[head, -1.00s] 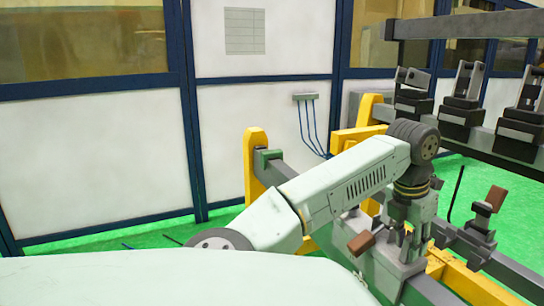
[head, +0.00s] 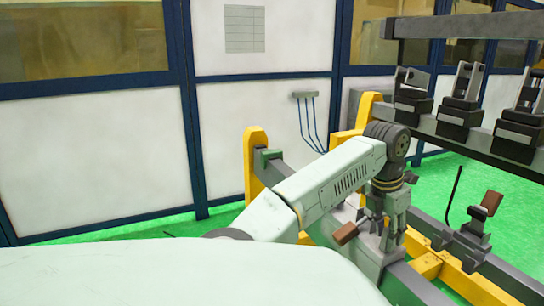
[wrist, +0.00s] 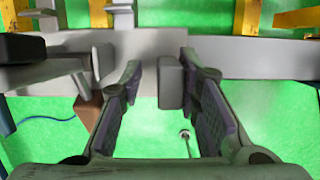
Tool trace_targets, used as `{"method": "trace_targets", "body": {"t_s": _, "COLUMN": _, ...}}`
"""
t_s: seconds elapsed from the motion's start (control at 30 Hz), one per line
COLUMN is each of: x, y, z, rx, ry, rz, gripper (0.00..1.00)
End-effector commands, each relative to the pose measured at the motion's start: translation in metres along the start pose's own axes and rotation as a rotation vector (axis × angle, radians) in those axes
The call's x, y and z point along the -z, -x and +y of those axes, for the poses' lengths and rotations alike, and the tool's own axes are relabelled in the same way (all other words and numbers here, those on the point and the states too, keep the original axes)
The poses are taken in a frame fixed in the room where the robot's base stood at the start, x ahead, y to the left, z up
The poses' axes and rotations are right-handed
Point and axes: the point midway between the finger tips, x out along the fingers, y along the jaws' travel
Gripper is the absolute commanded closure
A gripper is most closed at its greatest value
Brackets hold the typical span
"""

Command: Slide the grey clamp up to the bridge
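The grey clamp (head: 360,247) is a light grey block with a brown handle (head: 345,234). It sits on a dark grey rail (head: 415,284) right below my gripper (head: 387,236). In the wrist view the clamp's light grey body (wrist: 135,65) lies beyond my fingers. A darker grey upright block (wrist: 170,80) stands between the fingertips, close to the right one; contact cannot be told. My gripper (wrist: 160,72) is spread, pointing down. I cannot pick out the bridge with certainty; a yellow frame post (head: 256,165) stands at the left end of the rail.
A second clamp with a brown handle (head: 491,203) sits on the parallel rail at right. A raised grey beam (head: 455,141) carries several dark clamps behind. A yellow crosspiece (head: 428,263) joins the rails. White wall panels (head: 95,160) stand at the left.

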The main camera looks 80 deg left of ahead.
Motion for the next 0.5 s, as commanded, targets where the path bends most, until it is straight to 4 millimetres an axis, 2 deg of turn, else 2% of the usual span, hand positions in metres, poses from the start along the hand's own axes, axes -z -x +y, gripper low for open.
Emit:
{"method": "trace_targets", "body": {"t_s": 0.03, "x": -0.001, "y": 0.004, "z": 0.008, "rx": -0.005, "ry": 0.006, "rz": -0.004, "gripper": 0.77}}
{"method": "trace_targets", "body": {"t_s": 0.5, "x": -0.001, "y": 0.005, "z": 0.055, "rx": -0.005, "ry": 0.006, "rz": -0.003, "gripper": 0.77}}
